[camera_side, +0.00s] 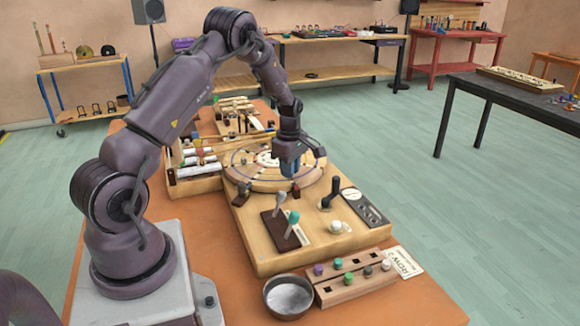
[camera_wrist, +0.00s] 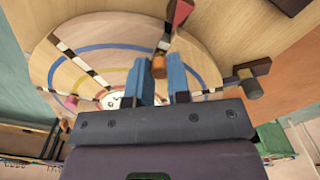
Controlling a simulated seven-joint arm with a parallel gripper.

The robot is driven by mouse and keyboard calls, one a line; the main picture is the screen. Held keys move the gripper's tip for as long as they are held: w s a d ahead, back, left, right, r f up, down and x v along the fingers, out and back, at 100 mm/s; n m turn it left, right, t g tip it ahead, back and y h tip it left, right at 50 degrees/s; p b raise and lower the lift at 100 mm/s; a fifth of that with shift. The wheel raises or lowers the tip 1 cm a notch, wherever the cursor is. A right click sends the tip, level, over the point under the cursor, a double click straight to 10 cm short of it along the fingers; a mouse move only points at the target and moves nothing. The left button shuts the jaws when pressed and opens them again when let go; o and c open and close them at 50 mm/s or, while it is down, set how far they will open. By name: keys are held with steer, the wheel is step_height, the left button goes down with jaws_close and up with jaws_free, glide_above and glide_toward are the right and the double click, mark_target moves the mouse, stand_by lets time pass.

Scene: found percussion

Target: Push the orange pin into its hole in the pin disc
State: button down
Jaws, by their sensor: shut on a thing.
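The pin disc (camera_side: 245,178) is a round wooden disc with coloured arcs and dark-and-white rows, set in a wooden board. It also fills much of the wrist view (camera_wrist: 110,62). My gripper (camera_side: 290,185) points down over the disc's right front part. In the wrist view its blue fingers (camera_wrist: 163,82) are shut on the orange pin (camera_wrist: 159,67), whose rounded orange end shows between the fingertips. The pin is hidden in the side view. I cannot tell which hole is its own, or whether its lower end touches the disc.
Dark brackets stand at the disc's edge, one with a red wedge (camera_wrist: 181,12), another on the right (camera_wrist: 246,82). Levers (camera_side: 279,200), a black-handled lever (camera_side: 331,190) and a white knob (camera_side: 336,227) stand in front. A metal bowl (camera_side: 289,297) and a peg block (camera_side: 350,287) lie nearer.

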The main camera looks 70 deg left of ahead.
steer(key=shift+f, duration=0.35)
stand_by(0.3)
steer(key=c, duration=1)
jaws_free()
step_height(320, 180, up, 12)
steer(key=s+d+r+m+t, duration=0.2)
steer(key=s+d+r+m, duration=0.3)
steer(key=d+m, duration=0.3)
steer(key=s+d+r+m+t, duration=0.1)
steer(key=s+d+r+m, duration=0.3)
steer(key=d, duration=0.7)
steer(key=s+d+r+m+t, duration=0.2)
steer(key=s+d+r+m, duration=0.3)
steer(key=s+d+m, duration=0.3)
steer(key=d+m, duration=0.2)
steer(key=m, duration=0.2)
steer(key=shift+s+r+m+t, duration=0.2)
steer(key=shift+r+m+t, duration=0.1)
steer(key=shift+r+m, duration=0.1)
